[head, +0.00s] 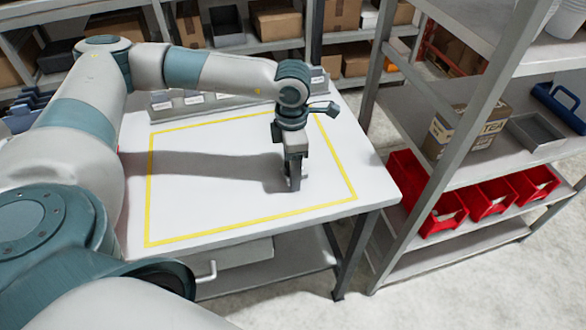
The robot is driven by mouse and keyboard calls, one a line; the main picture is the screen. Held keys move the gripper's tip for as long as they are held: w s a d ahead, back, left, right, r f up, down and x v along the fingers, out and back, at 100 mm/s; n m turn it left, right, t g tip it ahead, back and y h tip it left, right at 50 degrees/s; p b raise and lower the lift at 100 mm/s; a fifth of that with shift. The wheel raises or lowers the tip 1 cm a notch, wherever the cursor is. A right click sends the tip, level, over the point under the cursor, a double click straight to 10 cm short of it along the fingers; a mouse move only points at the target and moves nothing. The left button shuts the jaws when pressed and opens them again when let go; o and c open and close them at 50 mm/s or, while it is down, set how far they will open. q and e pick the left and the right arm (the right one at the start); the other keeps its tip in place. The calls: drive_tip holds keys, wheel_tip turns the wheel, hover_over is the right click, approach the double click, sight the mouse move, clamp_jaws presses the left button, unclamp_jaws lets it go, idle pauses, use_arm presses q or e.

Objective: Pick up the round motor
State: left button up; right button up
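My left gripper (293,184) points straight down at the white table, inside the yellow outline and right of its middle. Its fingertips are at or just above the table top. A small pale thing (304,172) shows at the right side of the fingers; it may be the round motor, but it is mostly hidden and I cannot tell its shape. I cannot tell whether the fingers are open or shut on it. My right gripper is not in view.
The white table (225,222) is otherwise bare inside the yellow outline, apart from my arm's shadow. A row of grey dispensers (190,103) stands along its back edge. A metal shelf (470,175) with red bins (490,199) and a cardboard box (467,127) stands to the right.

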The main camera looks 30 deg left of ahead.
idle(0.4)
use_arm(q)
drive_tip(key=c, duration=1.4)
drive_tip(key=shift+c, duration=0.2)
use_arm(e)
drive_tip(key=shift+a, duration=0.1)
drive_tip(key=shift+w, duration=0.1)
